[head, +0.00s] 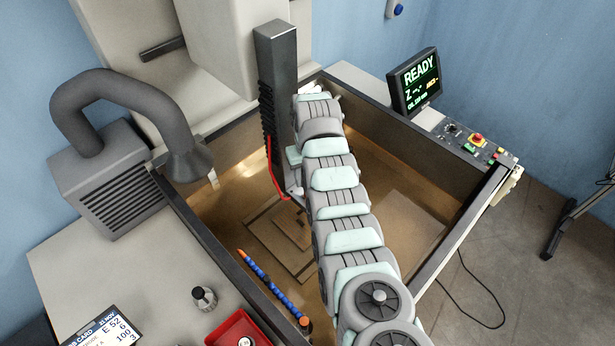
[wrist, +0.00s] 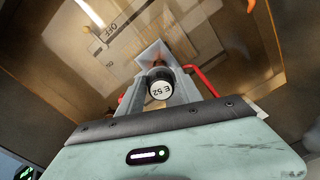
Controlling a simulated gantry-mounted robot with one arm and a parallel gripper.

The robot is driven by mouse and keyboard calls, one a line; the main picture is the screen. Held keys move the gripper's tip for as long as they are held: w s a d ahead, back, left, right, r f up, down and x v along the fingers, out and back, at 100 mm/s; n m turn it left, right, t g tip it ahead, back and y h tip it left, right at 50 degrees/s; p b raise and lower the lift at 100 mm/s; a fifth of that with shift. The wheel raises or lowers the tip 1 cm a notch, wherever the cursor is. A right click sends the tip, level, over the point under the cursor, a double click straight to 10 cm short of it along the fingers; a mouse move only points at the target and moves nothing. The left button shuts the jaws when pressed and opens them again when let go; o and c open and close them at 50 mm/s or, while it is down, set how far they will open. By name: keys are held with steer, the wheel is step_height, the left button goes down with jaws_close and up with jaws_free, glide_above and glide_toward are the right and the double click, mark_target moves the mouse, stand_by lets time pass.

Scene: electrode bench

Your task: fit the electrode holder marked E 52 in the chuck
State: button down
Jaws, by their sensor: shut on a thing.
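The electrode holder marked E 52 (wrist: 160,87) shows in the wrist view as a dark round body with a white label, which appears rotated there. My gripper (wrist: 163,78) is shut on it, with a grey finger on each side. In the head view my arm reaches into the tank beside the dark machine column (head: 278,90). The gripper end there is mostly hidden behind my arm, near the column's lower end. The chuck is not clearly visible, and I cannot tell whether the holder touches it.
A red cable (head: 270,165) hangs by the column. A stepped block (head: 290,228) lies on the tank floor. The tank rim (head: 225,255), a blue hose (head: 262,278) and a grey duct (head: 185,155) stand left of my arm. Another holder (head: 204,298) and a red tray (head: 225,333) are on the bench.

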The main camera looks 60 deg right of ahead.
steer(key=shift+f, duration=0.15)
steer(key=shift+f+b, duration=1)
steer(key=shift+f, duration=0.25)
steer(key=shift+f, duration=0.2)
steer(key=shift+f+b, duration=1.05)
steer(key=shift+f, duration=0.35)
steer(key=shift+f, duration=0.1)
steer(key=shift+f+b, duration=0.6)
steer(key=shift+f, duration=0.15)
steer(key=c, duration=0.7)
jaws_free()
